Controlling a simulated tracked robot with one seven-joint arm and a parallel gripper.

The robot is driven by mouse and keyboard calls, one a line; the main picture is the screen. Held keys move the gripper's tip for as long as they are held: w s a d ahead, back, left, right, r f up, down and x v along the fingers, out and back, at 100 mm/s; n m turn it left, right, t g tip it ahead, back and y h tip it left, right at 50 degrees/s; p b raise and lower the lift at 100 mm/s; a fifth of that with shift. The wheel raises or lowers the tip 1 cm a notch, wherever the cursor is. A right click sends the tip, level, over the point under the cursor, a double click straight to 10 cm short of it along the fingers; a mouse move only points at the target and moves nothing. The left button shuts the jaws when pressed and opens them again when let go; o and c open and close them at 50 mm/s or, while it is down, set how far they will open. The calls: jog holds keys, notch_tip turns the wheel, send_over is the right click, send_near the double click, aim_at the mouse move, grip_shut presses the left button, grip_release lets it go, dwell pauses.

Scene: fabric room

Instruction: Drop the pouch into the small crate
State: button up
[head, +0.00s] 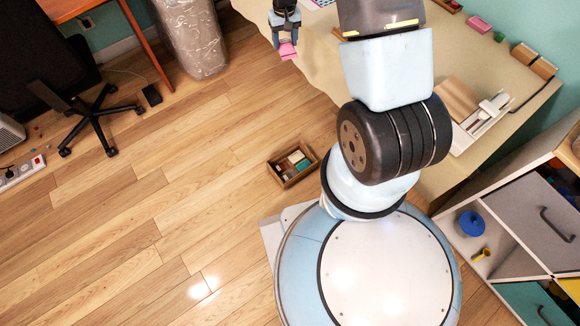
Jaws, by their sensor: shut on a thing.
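My gripper (287,42) is at the top of the head view, near the table's left edge. It is shut on a small pink thing, which looks like the pouch (288,51), and holds it below the fingers. A small wooden crate (277,178) sits on the floor in the middle of the view, just left of my arm's base. It has an open top and holds several small light and dark items. The gripper and pouch are apart from the crate, farther up in the picture.
A cloth-covered table (320,78) runs along the top right, with a pink block (479,24), wooden boxes and a white tool on it. A drawer cabinet (530,205) stands at right. A wrapped roll (192,40) and an office chair (88,112) are at left. The wooden floor left of the crate is clear.

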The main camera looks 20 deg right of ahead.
jog(key=shift+d+f, duration=0.2)
jog(key=shift+d, duration=0.05)
notch_tip(320, 180, down, 14)
jog(key=w, duration=0.1)
jog(key=s+f+n, duration=0.1)
jog(key=s+f, duration=0.3)
jog(key=f, duration=1)
jog(key=s+f+n, duration=0.1)
jog(key=s+f, duration=0.4)
jog(key=f, duration=1)
jog(key=s+f+n, duration=0.1)
jog(key=s+f, duration=0.4)
jog(key=f, duration=0.9)
jog(key=shift+s+f, duration=0.15)
jog(key=shift+s, duration=0.05)
jog(key=shift+d, duration=0.1)
jog(key=o, duration=1.1)
jog(key=shift+o, duration=0.2)
notch_tip(320, 180, up, 14)
jog(key=shift+f, duration=0.15)
